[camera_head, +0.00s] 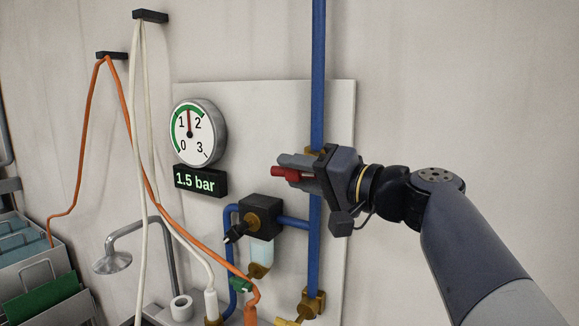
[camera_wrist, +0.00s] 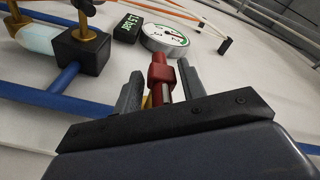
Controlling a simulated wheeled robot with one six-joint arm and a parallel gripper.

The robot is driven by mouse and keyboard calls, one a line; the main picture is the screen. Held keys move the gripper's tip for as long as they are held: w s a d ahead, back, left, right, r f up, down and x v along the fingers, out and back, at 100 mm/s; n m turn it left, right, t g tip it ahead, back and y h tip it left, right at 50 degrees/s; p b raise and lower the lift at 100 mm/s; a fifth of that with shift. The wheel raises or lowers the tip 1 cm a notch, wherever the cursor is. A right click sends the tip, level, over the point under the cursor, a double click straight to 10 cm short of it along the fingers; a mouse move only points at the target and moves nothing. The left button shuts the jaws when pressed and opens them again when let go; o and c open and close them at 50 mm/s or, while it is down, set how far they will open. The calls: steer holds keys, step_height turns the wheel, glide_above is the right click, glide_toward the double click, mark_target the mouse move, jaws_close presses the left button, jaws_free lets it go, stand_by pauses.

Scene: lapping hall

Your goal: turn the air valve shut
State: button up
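The red valve handle (camera_head: 284,172) is at the blue vertical pipe, on the right of the panel. Brass (camera_head: 314,153) shows at the pipe, partly hidden behind my gripper. My gripper (camera_head: 298,172) is at the handle, with one finger on either side of it. In the wrist view the red handle (camera_wrist: 160,76) stands between my fingertips (camera_wrist: 160,82), and a narrow gap shows beside it. The fingers look open around it; contact is not clear. The round gauge (camera_head: 190,134) has its needle between 1 and 2, and the display (camera_head: 201,182) reads 1.5 bar.
A black regulator block (camera_head: 262,209) with a clear bowl sits left of the pipe. Another brass fitting (camera_head: 313,304) is lower on the pipe. Orange (camera_head: 129,124) and white hoses hang at the left. Green folders (camera_head: 42,295) stand in a rack at the lower left.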

steer(key=shift+w+a, duration=0.15)
steer(key=shift+a, duration=0.05)
steer(key=shift+c, duration=0.5)
jaws_close()
